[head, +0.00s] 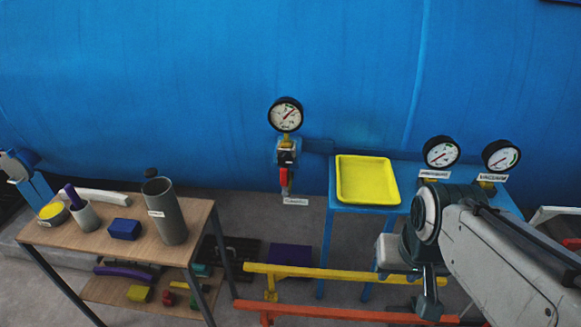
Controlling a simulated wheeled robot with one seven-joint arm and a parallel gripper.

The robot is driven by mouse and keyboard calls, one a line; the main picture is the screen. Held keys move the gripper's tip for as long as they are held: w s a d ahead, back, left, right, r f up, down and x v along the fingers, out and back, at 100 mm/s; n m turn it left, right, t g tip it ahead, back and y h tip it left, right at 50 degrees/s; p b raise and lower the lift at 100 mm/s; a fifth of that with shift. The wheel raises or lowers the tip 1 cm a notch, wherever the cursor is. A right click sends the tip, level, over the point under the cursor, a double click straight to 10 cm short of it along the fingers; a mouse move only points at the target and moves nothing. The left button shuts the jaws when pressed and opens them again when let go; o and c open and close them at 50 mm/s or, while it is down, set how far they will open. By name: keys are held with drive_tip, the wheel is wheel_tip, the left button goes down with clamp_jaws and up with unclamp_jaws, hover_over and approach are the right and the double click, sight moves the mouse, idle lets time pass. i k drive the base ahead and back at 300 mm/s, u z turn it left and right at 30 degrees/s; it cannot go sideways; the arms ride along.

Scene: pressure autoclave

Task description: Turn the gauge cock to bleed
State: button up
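The gauge cock (285,157) sits below a round pressure gauge (286,115) on the front of the blue vessel. It has a brass and dark body, and its red handle (284,181) hangs straight down. A small white label (296,201) is just below it, its text too small to read. My arm reaches in from the lower right. The dark end hanging below its joint looks like my gripper (429,306). It is low and well to the right of the cock, apart from it. Its fingers are too unclear to show whether they are open.
A blue stand (327,238) holds a yellow tray (343,200) right of the cock. Two more gauges (441,153) (501,156) are further right. A wooden table (75,240) with a grey cylinder (167,222) stands left. Yellow (330,272) and orange (330,312) rails cross the front.

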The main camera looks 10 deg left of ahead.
sight(283, 172)
drive_tip(key=k, duration=0.6)
drive_tip(key=u, duration=0.5)
drive_tip(key=i, duration=1.1)
drive_tip(key=z, duration=0.45)
